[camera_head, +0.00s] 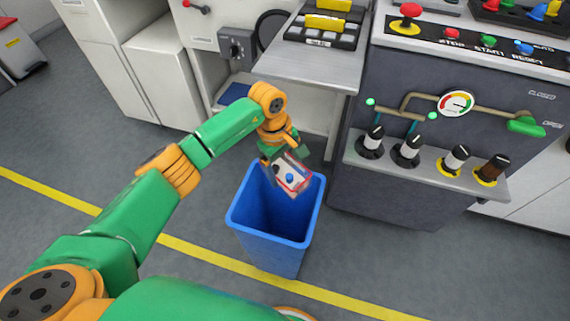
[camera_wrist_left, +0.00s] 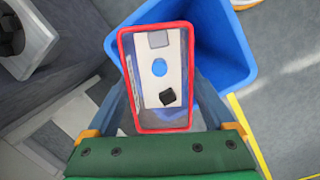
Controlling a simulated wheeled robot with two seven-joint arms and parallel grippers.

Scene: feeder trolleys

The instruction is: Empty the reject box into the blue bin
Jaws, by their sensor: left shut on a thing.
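My left gripper (camera_head: 286,157) is shut on the reject box, a small pale box with a red rim, and holds it over the mouth of the blue bin. The reject box (camera_head: 296,169) looks tilted in the head view, its open side toward the camera. In the left wrist view the box (camera_wrist_left: 163,130) sits between the fingers and holds a grey square piece (camera_wrist_left: 158,39), a blue round piece (camera_wrist_left: 159,67) and a black piece (camera_wrist_left: 168,97). The blue bin (camera_head: 270,252) stands upright on the floor; no pieces show in its visible inside. My right gripper is out of view.
A dark machine with a control panel and a shelf of knobs (camera_head: 430,175) stands right of the bin. A grey bench (camera_head: 310,66) with a tray of yellow-topped parts is behind. A yellow floor line (camera_head: 200,252) runs past the bin. Floor to the left is clear.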

